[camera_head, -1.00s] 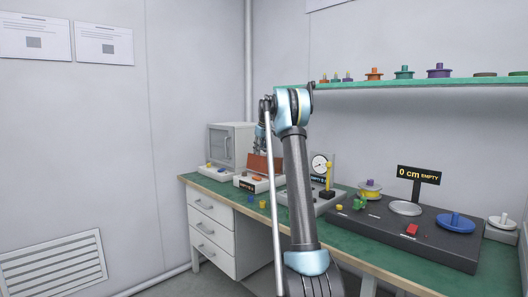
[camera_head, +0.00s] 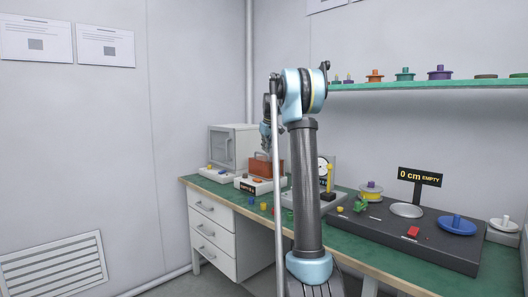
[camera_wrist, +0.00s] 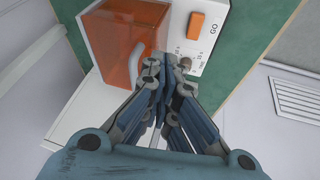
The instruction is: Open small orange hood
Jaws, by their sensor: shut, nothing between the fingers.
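The small orange hood (camera_wrist: 122,38) is a see-through orange box on a white unit (camera_wrist: 75,130) in the wrist view. A curved pale handle (camera_wrist: 133,66) shows on its near side. In the head view the hood (camera_head: 266,168) stands on the white unit with the EMPTY display, on the green bench. It looks down over the unit. My gripper (camera_wrist: 166,62) is shut and empty, its fingertips just beside the handle and the hood's lower right corner. Whether they touch is unclear. In the head view my gripper (camera_head: 267,148) is just above the hood, partly hidden by my arm.
An orange switch (camera_wrist: 196,25) with GO lettering sits on the unit's panel beside the hood. A grey cabinet (camera_head: 232,145) stands behind at the left. A dial gauge and yellow post (camera_head: 329,178) stand to the right. Small coloured parts lie on the bench front.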

